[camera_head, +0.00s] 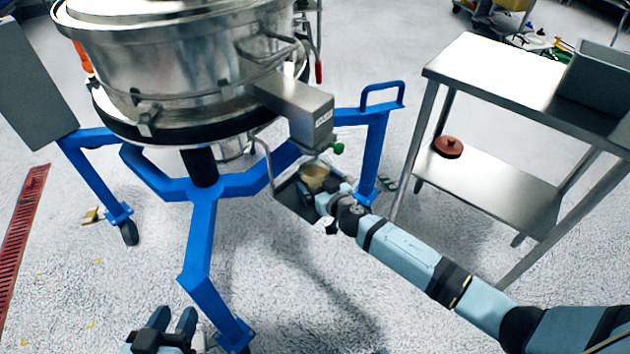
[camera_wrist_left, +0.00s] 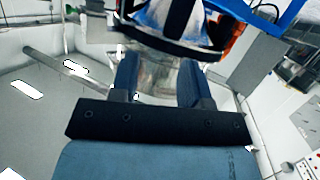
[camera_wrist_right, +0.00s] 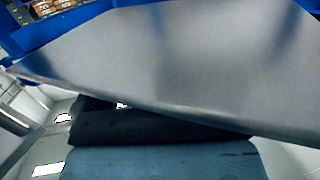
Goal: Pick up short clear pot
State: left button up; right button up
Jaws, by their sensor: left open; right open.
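A small pale tan, pot-like vessel (camera_head: 315,178) sits in a shallow metal tray (camera_head: 290,200) below the sifter's outlet. I cannot tell whether its wall is clear. My right gripper (camera_head: 318,194) is open at the vessel's near side, partly over the tray; whether it touches is unclear. In the right wrist view a broad grey surface hides its fingers. My left gripper (camera_head: 174,320) is open at the bottom left of the head view, far from the vessel. Its fingers also show in the left wrist view (camera_wrist_left: 160,80), with a blurred, see-through or shiny shape beyond them.
The steel sifter (camera_head: 190,60) stands on a blue wheeled frame (camera_head: 202,230) with a boxy outlet (camera_head: 295,105) above the tray. A steel table (camera_head: 510,85) at right carries a grey bin (camera_head: 600,78); a red-brown lid-like disc (camera_head: 448,147) lies on its lower shelf. The front floor is clear.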

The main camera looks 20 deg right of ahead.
jog(key=shift+w, duration=0.15)
jog(key=c, duration=0.8)
jog(key=shift+o, duration=0.2)
jog(key=shift+r, duration=0.15)
